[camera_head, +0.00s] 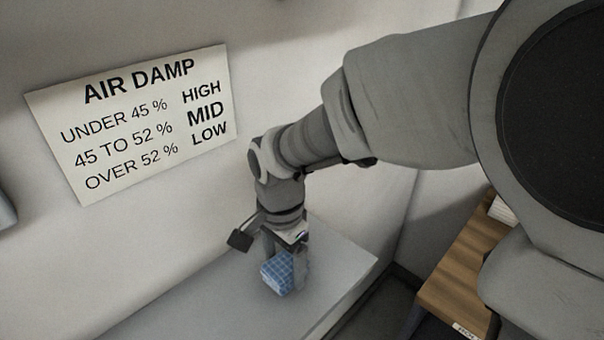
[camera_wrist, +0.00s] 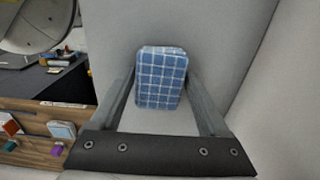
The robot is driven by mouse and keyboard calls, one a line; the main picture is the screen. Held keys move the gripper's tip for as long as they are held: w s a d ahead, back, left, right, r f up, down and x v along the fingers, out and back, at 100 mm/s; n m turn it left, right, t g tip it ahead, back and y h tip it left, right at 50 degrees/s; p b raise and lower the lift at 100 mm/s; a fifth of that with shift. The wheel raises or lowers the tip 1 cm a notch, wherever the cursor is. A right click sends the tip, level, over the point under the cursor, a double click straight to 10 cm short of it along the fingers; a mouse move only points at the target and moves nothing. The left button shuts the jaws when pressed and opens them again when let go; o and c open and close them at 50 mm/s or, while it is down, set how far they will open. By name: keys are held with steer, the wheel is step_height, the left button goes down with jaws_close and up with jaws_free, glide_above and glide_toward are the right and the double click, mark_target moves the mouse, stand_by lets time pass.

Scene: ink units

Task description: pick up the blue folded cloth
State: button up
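The blue folded cloth (camera_head: 278,272) has a white check pattern and forms a small thick block on the pale grey surface (camera_head: 215,290). My gripper (camera_head: 285,258) points down at it in the head view, with one finger on the cloth's right side. In the wrist view the cloth (camera_wrist: 160,78) lies between the tips of my gripper (camera_wrist: 160,82). The fingers are wide apart, one on each side. Narrow gaps show beside the cloth's near part; contact at the tips cannot be made out. The cloth's underside is hidden.
A wall sign (camera_head: 140,122) about air damp hangs behind the surface. A wooden unit (camera_head: 455,270) stands at the right, beyond a dark floor gap. In the wrist view, a wooden front with coloured knobs (camera_wrist: 10,128) is at the left. The surface around the cloth is clear.

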mark_target(290, 262)
steer(key=c, duration=0.9)
steer(key=shift+c, duration=0.2)
steer(key=shift+r, duration=0.55)
steer(key=r, duration=0.2)
steer(key=d+r, duration=0.1)
steer(key=shift+r, duration=0.35)
steer(key=d+r, duration=0.6)
steer(key=d, duration=0.4)
steer(key=shift+s+d, duration=0.25)
steer(key=shift+d, duration=0.1)
steer(key=shift+r, duration=0.1)
